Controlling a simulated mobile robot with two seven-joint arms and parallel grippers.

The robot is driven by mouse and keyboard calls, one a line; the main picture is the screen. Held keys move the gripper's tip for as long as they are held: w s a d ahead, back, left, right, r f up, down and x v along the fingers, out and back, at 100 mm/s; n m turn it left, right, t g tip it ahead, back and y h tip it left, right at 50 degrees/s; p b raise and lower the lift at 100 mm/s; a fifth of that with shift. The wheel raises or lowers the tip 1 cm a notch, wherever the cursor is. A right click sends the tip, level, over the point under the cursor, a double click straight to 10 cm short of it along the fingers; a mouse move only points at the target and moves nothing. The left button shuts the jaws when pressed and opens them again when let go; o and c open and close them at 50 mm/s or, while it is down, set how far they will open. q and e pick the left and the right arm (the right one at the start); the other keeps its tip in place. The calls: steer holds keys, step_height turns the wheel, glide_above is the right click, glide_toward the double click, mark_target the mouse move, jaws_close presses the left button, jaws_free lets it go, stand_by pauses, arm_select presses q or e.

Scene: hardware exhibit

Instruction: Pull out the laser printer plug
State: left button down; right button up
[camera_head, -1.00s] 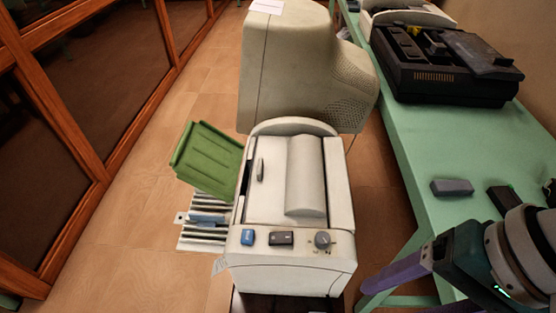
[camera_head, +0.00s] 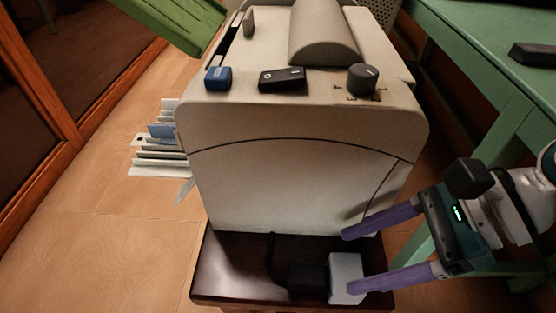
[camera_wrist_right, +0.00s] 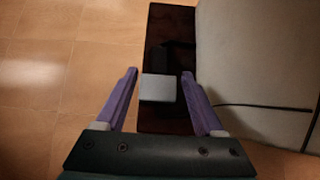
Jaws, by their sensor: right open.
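The laser printer (camera_head: 290,150) is a cream box with a blue button, a black switch and a round knob. It stands on a dark brown stand (camera_head: 235,265). On the stand's front part, a black cord runs down to a black block (camera_head: 307,279). A light grey block (camera_head: 347,277) sits against its right side; I cannot tell which part is the plug. My right gripper (camera_head: 350,260) is open, its purple fingers pointing at the grey block. In the right wrist view, the grey block (camera_wrist_right: 158,88) lies between the fingers (camera_wrist_right: 160,73), with no clear contact. My left gripper is not in view.
A green table (camera_head: 485,70) stands at the right, with a dark object (camera_head: 533,54) on it. A green tray (camera_head: 175,20) sticks out at the printer's upper left, above several paper-like strips (camera_head: 160,150). The wooden floor (camera_head: 100,240) at the left is clear.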

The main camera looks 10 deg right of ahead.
mark_target(304, 273)
steer(key=b+x, duration=0.4)
steer(key=x, duration=0.4)
steer(key=shift+a+f, duration=0.15)
steer(key=shift+f, duration=0.05)
steer(key=shift+w+a+f+b, duration=0.2)
steer(key=shift+a+f+b, duration=0.2)
steer(key=shift+a+b, duration=0.1)
steer(key=c, duration=0.8)
jaws_close()
